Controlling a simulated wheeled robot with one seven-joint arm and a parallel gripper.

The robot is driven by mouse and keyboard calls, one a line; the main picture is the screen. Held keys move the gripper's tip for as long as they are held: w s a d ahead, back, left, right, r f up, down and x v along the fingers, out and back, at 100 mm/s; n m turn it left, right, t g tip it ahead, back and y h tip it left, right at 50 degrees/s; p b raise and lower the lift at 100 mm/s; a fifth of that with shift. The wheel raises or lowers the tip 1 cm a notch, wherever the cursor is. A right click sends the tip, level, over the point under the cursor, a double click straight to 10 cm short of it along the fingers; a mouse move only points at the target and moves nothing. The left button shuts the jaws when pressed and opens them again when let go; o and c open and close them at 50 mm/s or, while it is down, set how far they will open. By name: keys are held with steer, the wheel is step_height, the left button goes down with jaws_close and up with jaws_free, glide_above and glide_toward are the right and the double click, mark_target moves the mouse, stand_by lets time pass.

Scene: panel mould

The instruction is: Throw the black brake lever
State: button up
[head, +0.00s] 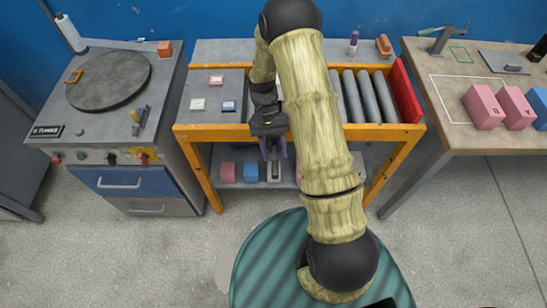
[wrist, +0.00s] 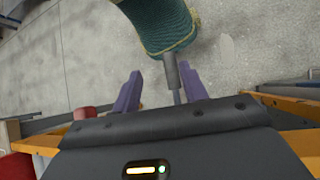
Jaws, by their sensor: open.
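My gripper (head: 273,149) is in front of the orange-framed roller table, pointing down by its front rail. Its purple fingers are apart in the wrist view (wrist: 159,71). A dark grey rod with a thicker end, which looks like the brake lever (wrist: 172,72), shows between the fingers, nearer the right one. I see a gap to the left finger; whether it touches the right one I cannot tell. In the head view a dark upright piece, perhaps the same lever (head: 276,169), shows just below the fingers. Its mount is hidden by my gripper.
The roller table (head: 213,131) has an orange frame, rollers and a red end plate (head: 405,92). A pink block (head: 228,172) and a blue block (head: 251,172) sit on its lower shelf. A console (head: 88,125) stands left, a workbench (head: 445,125) right. Open floor lies in front.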

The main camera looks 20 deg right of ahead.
steer(key=shift+s+d+r, duration=0.1)
steer(key=shift+s+r, duration=0.1)
steer(key=shift+r, duration=0.7)
steer(key=shift+r, duration=0.15)
steer(key=c, duration=0.6)
steer(key=shift+r+t, duration=0.3)
jaws_close()
steer(key=s+r+n+t, duration=0.1)
steer(key=s+r+t, duration=0.3)
steer(key=r, duration=0.3)
steer(key=s+r+n+t, duration=0.2)
steer(key=s+r+t, duration=0.1)
steer(key=r+t, duration=0.3)
steer(key=shift+s+d+r+n, duration=0.3)
steer(key=shift+s+d+r, duration=0.1)
steer(key=shift+d+r, duration=0.1)
steer(key=shift+w+a, duration=0.1)
steer(key=shift+w+a, duration=0.15)
steer(key=shift+a, duration=0.1)
